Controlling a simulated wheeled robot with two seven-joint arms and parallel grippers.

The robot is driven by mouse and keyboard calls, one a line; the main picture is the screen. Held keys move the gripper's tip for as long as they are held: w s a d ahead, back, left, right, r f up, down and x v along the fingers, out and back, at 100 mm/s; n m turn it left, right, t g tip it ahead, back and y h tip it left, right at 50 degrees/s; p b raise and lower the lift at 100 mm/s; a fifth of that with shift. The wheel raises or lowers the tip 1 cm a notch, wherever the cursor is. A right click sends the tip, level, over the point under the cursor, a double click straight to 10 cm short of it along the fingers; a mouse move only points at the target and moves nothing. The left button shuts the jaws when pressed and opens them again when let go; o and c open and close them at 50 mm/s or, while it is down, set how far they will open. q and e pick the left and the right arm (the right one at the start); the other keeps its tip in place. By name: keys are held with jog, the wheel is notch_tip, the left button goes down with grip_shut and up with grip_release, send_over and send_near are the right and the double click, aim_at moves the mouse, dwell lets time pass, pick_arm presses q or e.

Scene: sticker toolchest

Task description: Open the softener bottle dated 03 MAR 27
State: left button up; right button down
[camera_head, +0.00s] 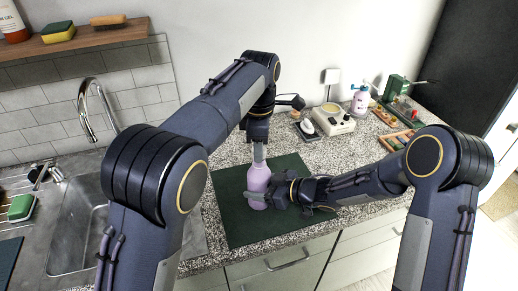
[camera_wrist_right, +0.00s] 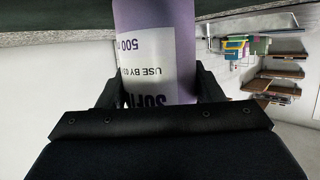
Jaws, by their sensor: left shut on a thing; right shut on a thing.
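The purple softener bottle (camera_head: 258,181) stands upright on the dark green mat (camera_head: 236,232). Its white label shows upside down in the right wrist view (camera_wrist_right: 150,62), reading "500 m", "USE BY 03" and part of "SOFT"; the rest of the date is hidden. My right gripper (camera_head: 268,195) is shut on the bottle's body from the right, with a finger on each side in the wrist view (camera_wrist_right: 150,90). My left gripper (camera_head: 259,150) comes down from above and is shut on the bottle's top, whose cap is mostly hidden by the fingers.
Another bottle (camera_head: 360,99) stands at the back right of the speckled counter. Nearby are a cream device (camera_head: 333,119), a green machine (camera_head: 396,88) and a wooden tray (camera_head: 397,139). A sink (camera_head: 78,235) with a tap is at left. The mat's front is clear.

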pick_arm(q)
jog(key=shift+r, duration=0.15)
jog(key=shift+r, duration=1.9)
pick_arm(e)
jog(key=shift+c, duration=1.5)
grip_release()
jog(key=shift+d, duration=0.1)
